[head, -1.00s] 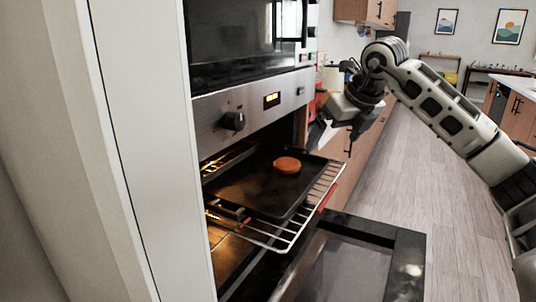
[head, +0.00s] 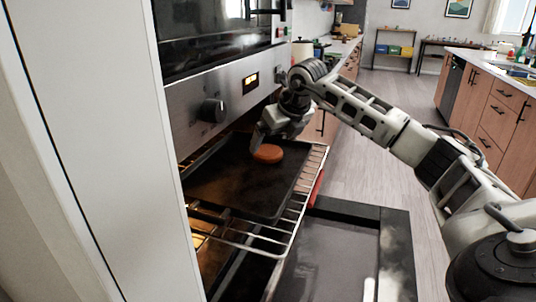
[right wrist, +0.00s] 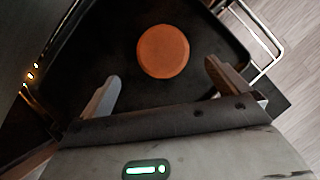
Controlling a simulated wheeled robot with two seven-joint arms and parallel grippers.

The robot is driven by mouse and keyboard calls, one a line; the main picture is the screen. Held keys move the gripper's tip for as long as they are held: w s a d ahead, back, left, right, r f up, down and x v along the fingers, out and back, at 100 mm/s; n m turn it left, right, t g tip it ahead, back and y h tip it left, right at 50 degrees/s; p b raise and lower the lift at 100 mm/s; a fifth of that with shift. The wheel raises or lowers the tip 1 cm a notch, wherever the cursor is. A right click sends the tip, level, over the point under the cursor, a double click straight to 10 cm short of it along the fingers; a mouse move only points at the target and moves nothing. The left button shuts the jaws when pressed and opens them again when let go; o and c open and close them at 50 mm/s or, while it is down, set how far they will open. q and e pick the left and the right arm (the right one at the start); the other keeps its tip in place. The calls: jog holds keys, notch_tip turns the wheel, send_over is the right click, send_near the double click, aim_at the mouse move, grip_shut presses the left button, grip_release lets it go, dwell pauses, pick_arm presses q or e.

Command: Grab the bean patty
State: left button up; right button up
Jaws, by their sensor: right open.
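The bean patty (head: 267,153) is a round, orange-brown disc lying flat on a dark baking tray (head: 235,190), near its far end. The tray rests on a wire rack pulled out of the oven. My right gripper (head: 262,136) is just behind and above the patty in the head view. In the right wrist view the patty (right wrist: 163,51) lies ahead of the right gripper (right wrist: 165,82), between the lines of its two spread fingers and beyond their tips. The fingers are open and empty. My left gripper is not in view.
The wire rack (head: 262,243) sticks out over the lowered oven door (head: 338,255). The oven front panel with a knob (head: 211,110) stands close to my right gripper. A white cabinet side fills the left. Open floor lies to the right.

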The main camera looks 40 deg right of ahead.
aim_at(270, 151)
jog(key=x, duration=0.5)
jog(key=shift+w+d, duration=0.15)
jog(key=shift+d, duration=0.15)
jog(key=c, duration=1.1)
